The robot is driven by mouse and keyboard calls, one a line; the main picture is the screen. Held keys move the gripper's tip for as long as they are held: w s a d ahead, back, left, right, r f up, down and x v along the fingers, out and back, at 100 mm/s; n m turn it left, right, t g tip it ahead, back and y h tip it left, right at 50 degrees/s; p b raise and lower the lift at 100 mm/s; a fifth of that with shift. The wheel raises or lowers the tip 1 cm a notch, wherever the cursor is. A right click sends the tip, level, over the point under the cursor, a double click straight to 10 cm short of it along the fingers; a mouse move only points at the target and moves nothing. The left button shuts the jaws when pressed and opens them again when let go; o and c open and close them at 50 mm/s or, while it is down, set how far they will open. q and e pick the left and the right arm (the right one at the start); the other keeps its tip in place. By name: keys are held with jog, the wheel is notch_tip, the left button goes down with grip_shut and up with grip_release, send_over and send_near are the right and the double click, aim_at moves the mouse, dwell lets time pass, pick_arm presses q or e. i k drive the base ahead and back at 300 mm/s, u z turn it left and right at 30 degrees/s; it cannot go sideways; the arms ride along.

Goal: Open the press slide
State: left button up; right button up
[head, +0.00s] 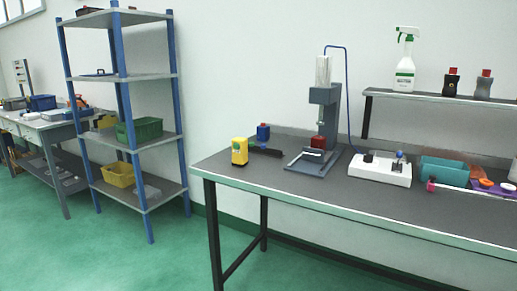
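A small bench press (324,95) stands on the grey workbench (330,186), towards its back edge. It has a grey column, a light cylinder on top with a blue hose, and a red block (318,142) low at its front. A flat grey base plate with a pale U-shaped frame, perhaps the slide (303,156), reaches forward from under the red block. At this distance I cannot tell whether the slide is in or out. Neither of my grippers is in view.
A white control box (380,169) sits right of the press. A yellow container (240,150), a blue-capped bottle (263,132) and a dark-handled tool (266,151) lie left of it. A teal bin (444,171) is further right. Green floor is free in front.

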aim_at(315, 155)
jog(key=k, duration=0.35)
jog(key=u, duration=0.7)
jog(key=i, duration=1.4)
jog(key=z, duration=0.6)
